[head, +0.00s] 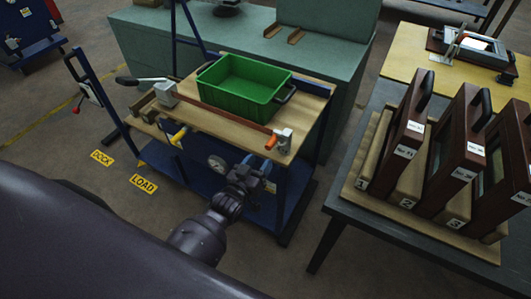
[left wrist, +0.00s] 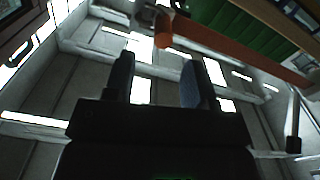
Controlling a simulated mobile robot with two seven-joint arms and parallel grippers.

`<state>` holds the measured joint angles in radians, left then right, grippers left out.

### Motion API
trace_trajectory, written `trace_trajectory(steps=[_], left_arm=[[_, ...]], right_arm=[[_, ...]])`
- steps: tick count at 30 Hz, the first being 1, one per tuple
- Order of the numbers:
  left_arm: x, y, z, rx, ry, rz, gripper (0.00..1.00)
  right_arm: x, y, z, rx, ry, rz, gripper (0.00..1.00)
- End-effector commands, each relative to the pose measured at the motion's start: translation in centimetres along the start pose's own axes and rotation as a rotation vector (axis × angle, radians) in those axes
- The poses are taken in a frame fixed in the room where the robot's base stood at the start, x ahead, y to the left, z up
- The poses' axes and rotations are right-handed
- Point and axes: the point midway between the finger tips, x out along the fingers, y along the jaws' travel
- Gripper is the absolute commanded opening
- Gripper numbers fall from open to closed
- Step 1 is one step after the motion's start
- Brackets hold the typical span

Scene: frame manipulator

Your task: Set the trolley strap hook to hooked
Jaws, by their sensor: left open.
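The blue trolley with a wooden top (head: 218,128) stands in the middle of the head view. A red-brown strap (head: 225,117) runs along the front of the green crate, from a grey block (head: 166,93) to a metal bracket (head: 283,140) at the right corner. An orange grip (head: 270,143) sits beside that bracket; I cannot tell how the hook sits there. In the left wrist view the orange grip (left wrist: 163,32) and strap (left wrist: 235,48) show beyond the fingers. My left gripper (head: 248,168) is open and empty, below and in front of the orange grip. My right gripper is out of view.
The green crate (head: 222,98) rests on the trolley top. A dark table (head: 335,205) with several framed panels in a rack stands to the right. A green bench (head: 335,65) stands behind. Floor markings and clear floor lie to the left.

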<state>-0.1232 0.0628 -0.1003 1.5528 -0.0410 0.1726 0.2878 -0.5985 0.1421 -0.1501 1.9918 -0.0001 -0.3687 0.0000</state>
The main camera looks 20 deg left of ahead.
Motion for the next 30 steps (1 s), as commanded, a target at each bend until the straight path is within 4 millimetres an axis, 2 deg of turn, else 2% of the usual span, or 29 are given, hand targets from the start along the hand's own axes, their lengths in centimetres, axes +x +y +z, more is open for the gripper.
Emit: trace_trajectory(steps=[3,9,23,30], left_arm=[[-1.9,0.0,0.0,0.0,-0.002,0.0,0.51],[-3.6,0.1,0.0,0.0,-0.001,0.001,0.51],[-4.0,0.1,0.0,0.0,0.0,0.001,0.51],[-4.0,0.1,0.1,0.012,-0.007,-0.001,0.51]], right_arm=[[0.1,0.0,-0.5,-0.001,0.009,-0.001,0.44],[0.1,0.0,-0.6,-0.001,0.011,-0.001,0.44],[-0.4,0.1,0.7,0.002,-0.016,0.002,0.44],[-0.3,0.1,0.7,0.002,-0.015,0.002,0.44]])
